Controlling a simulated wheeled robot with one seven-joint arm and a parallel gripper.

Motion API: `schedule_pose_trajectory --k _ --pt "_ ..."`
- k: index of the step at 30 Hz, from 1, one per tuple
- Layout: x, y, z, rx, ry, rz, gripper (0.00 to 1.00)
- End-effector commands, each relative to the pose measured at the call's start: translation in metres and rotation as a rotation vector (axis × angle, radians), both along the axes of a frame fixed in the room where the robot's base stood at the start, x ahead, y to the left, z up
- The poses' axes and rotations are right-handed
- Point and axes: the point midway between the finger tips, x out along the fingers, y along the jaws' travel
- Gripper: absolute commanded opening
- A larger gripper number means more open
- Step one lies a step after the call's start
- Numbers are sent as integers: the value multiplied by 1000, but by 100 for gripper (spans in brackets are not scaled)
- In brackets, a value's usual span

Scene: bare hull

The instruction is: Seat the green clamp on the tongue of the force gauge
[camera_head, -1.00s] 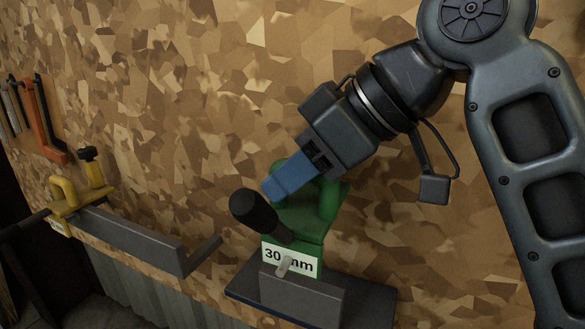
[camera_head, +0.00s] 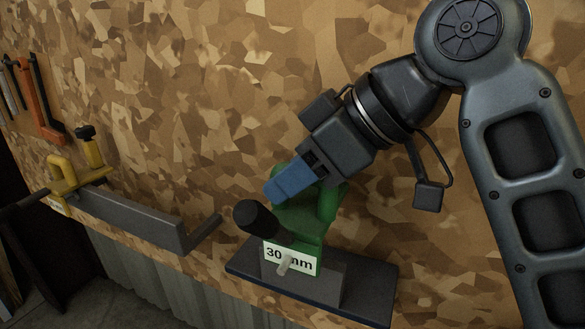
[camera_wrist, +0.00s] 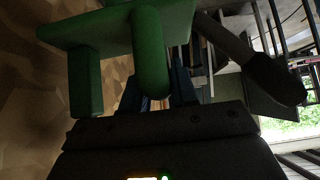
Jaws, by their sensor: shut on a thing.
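A pale peg (camera_head: 285,265) shows before the label.
A yellow clamp (camera_head: 75,183) sits on a grey bar (camera_head: 130,222) at the left, with an upturned end toward the block. Orange and dark tools (camera_head: 38,100) hang on the patterned board behind. Floor shows at the lower left.

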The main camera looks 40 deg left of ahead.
Motion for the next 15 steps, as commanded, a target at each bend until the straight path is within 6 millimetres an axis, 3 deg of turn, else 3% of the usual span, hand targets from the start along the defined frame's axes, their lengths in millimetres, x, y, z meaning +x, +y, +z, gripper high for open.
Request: schedule_pose_trajectory --k 15 --pt "0 0 -21 3 -2 0 0"
